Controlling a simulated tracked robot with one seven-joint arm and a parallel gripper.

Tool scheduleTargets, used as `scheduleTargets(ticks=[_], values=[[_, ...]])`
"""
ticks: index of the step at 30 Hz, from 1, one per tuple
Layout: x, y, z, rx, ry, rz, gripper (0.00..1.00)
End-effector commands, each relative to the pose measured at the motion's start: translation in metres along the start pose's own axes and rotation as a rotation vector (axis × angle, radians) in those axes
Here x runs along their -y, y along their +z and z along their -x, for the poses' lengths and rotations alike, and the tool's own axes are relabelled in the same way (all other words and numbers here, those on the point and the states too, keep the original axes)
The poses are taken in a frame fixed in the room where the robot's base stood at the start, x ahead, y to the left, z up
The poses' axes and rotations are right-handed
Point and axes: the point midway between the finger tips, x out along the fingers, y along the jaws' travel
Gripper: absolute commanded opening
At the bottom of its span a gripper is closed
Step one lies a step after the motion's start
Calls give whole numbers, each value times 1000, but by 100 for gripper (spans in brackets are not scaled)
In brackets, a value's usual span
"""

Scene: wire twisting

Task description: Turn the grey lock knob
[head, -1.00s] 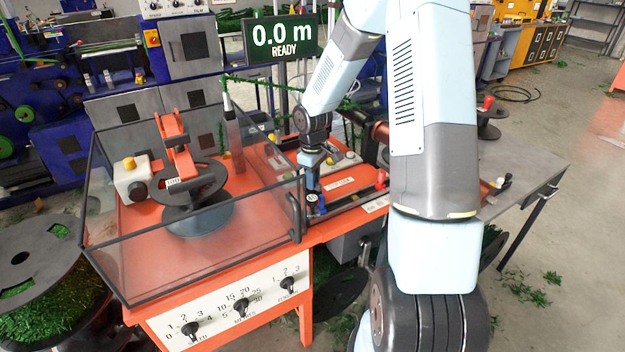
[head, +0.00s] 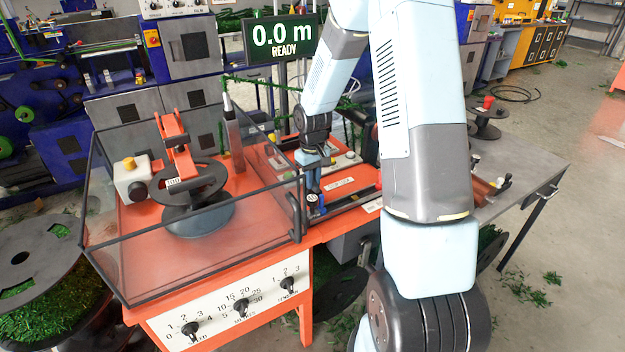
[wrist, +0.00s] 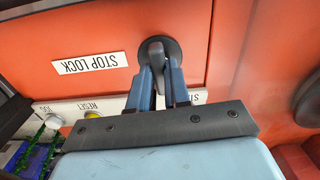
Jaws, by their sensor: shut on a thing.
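The grey lock knob (wrist: 157,52) sits on a dark round base on the orange panel in the wrist view, beside an upside-down STOP LOCK label (wrist: 90,62). My gripper (wrist: 158,76) has its two blue fingers on either side of the knob's bar and is shut on it. The knob's bar points roughly along the fingers in this view. In the head view my gripper (head: 313,190) reaches down onto the orange machine top near the right side of the clear guard. The knob cannot be made out there.
A clear guard box (head: 185,265) with a dark frame and a spool (head: 190,190) inside stands left of my gripper. A display (head: 281,38) reads 0.0 m READY. A yellow RESET button (wrist: 92,114) and a green wire strand (wrist: 35,140) are at lower left in the wrist view.

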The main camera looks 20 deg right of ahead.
Motion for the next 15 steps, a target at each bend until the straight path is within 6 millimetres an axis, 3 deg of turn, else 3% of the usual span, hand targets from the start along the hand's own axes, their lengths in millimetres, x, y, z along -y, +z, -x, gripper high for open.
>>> scheduleTargets(ticks=[7, 8, 15], values=[[-1, -2, 1, -6, 2, 0, 0], [-1, -2, 1, -6, 2, 0, 18], [-1, -1, 1, -3, 1, 1, 41]])
